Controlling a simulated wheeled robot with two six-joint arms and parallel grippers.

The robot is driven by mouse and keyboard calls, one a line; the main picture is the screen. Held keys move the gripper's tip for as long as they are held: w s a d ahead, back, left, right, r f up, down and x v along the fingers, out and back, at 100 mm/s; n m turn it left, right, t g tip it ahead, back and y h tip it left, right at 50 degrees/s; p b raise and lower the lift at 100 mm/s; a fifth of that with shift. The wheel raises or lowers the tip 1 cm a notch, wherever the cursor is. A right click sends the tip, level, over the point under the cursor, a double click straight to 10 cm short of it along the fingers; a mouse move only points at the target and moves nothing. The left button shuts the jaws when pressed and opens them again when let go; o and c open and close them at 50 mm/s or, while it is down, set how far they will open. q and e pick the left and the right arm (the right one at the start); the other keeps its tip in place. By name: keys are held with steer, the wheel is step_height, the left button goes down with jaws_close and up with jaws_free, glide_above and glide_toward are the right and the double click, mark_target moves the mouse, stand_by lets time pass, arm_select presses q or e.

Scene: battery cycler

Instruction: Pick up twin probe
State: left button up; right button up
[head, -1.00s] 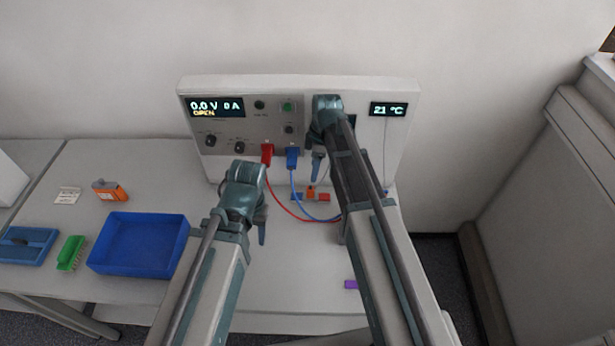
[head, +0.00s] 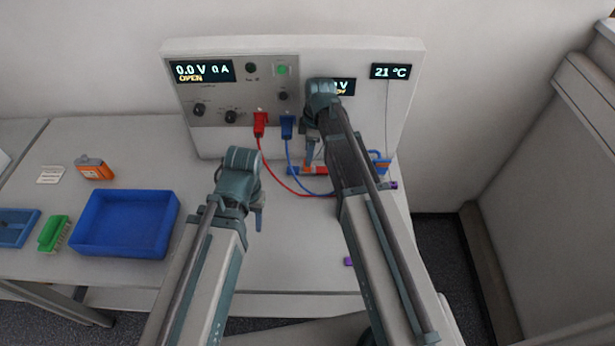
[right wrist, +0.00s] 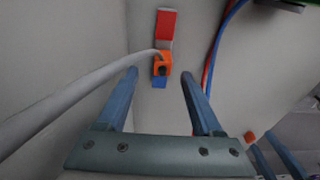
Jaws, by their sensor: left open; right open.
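A small orange block with a grey cable, which looks like the twin probe (right wrist: 163,66), lies between a red pad (right wrist: 167,22) and a blue pad (right wrist: 159,83) in the right wrist view. My right gripper (right wrist: 159,74) is open, with one finger on each side of the orange block and space between. In the head view my right gripper (head: 309,153) is just above the red and blue pads, and its arm hides part of them. My left gripper (head: 258,212) is open and empty over the table, left of the right arm.
The cycler panel (head: 212,105) stands behind, with a red plug (head: 260,124) and a blue plug (head: 287,127) whose leads loop down near the right gripper.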

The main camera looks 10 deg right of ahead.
arm_select(q)
steer(key=shift+f, duration=0.3)
arm_select(e)
steer(key=shift+f, duration=0.35)
arm_select(q)
step_height(320, 180, down, 5)
steer(key=b, duration=0.5)
steer(key=shift+f, duration=0.15)
arm_select(e)
steer(key=f, duration=0.5)
steer(key=shift+s+a+f, duration=0.1)
steer(key=shift+a+f, duration=0.05)
steer(key=shift+a, duration=0.1)
steer(key=shift+c, duration=0.3)
jaws_close()
